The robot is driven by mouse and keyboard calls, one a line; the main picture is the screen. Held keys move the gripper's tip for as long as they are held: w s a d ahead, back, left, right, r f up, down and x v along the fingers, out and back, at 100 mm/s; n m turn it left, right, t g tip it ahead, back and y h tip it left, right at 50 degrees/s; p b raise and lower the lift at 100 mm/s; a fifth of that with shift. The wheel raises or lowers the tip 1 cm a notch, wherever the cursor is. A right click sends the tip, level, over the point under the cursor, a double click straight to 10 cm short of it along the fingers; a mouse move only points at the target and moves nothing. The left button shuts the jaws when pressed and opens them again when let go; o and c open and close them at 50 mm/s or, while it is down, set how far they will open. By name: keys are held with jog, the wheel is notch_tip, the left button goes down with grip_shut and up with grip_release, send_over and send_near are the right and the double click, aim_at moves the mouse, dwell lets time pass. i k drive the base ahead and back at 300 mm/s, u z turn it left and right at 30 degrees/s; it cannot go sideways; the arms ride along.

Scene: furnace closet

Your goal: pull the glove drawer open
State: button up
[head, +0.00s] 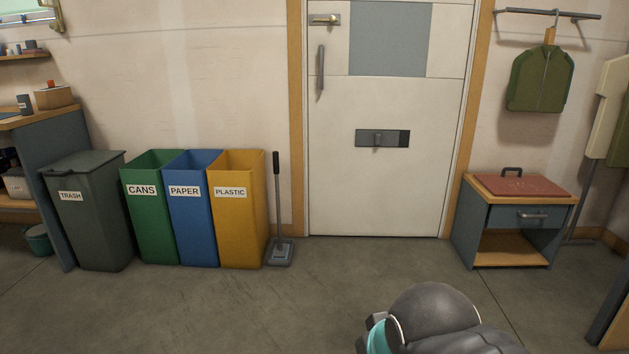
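A small grey-blue cabinet with a wooden top (483,191) stands right of the door. Its single drawer (519,217) has a blue-grey front with a metal bar handle (533,216) and looks closed. Below the drawer is an open wooden shelf space. No label on the drawer can be read, and no gloves are seen. Part of my arm (435,318) shows at the bottom, in front of and left of the cabinet. My gripper's fingers are not in view.
A red flat case (522,185) with a dark handle lies on the cabinet top. A white door (385,190) is shut. Trash, cans, paper and plastic bins (240,225) line the left wall. A long-handled sweeper (279,250) leans there. The middle floor (300,305) is clear.

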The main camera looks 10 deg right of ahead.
aim_at(510, 215)
jog(key=z, duration=0.3)
jog(key=i, duration=1.8)
jog(key=z, duration=1.7)
jog(key=i, duration=1.25)
jog(key=z, duration=0.8)
